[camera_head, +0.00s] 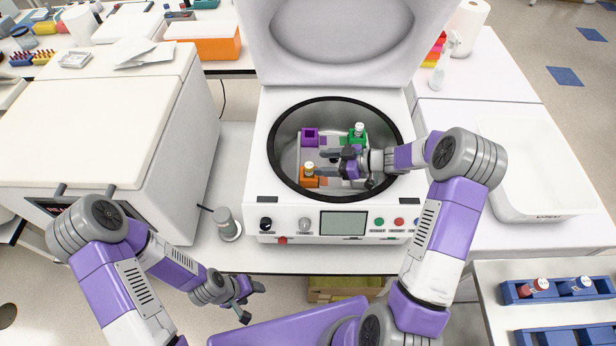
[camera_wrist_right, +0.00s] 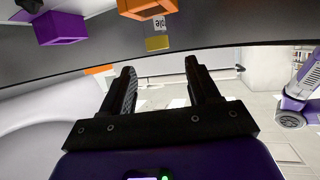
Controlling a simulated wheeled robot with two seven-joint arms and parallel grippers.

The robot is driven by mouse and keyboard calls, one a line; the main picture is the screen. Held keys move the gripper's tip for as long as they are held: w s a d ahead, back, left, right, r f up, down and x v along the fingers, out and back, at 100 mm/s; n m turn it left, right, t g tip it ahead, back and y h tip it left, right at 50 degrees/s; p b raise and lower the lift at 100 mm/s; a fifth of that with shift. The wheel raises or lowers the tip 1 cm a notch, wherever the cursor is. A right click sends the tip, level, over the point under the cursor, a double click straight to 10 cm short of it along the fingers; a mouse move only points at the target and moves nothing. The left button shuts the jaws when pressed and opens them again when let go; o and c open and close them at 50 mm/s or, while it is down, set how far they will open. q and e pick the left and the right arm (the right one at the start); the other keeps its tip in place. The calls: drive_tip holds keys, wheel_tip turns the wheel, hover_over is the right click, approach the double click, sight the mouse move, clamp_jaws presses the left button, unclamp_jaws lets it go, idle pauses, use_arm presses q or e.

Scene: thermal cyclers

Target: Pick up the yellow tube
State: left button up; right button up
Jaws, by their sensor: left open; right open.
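The yellow tube (camera_wrist_right: 158,43) shows in the right wrist view as a yellow piece with a white label, at an orange holder (camera_wrist_right: 150,7). In the head view, a white-capped tube (camera_head: 309,167) stands at the orange holder (camera_head: 308,182) inside the round centrifuge bowl. My right gripper (camera_head: 325,164) is open and empty in the bowl, just right of that tube with its fingers pointing left. In the right wrist view the yellow tube is beyond the open fingertips (camera_wrist_right: 160,66), roughly in line with their gap. My left gripper (camera_head: 250,303) is open and empty, low in front of the bench.
The centrifuge bowl's dark rim (camera_head: 284,190) surrounds my right gripper. A purple holder (camera_head: 310,134) and a green holder (camera_head: 357,139) with another white-capped tube (camera_head: 359,128) are in the bowl. Blue racks (camera_head: 545,300) lie at lower right.

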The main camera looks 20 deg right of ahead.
sight(303, 172)
drive_tip(key=shift+w+f+b, duration=0.2)
drive_tip(key=shift+f+b, duration=0.35)
drive_tip(key=shift+f, duration=0.25)
drive_tip(key=x, duration=0.2)
drive_tip(key=b+x, duration=0.1)
drive_tip(key=x, duration=0.4)
drive_tip(key=shift+a+f, duration=0.3)
drive_tip(key=shift+f, duration=0.15)
drive_tip(key=shift+s, duration=0.1)
drive_tip(key=c, duration=1)
drive_tip(key=shift+r, duration=0.15)
drive_tip(key=shift+c, duration=0.2)
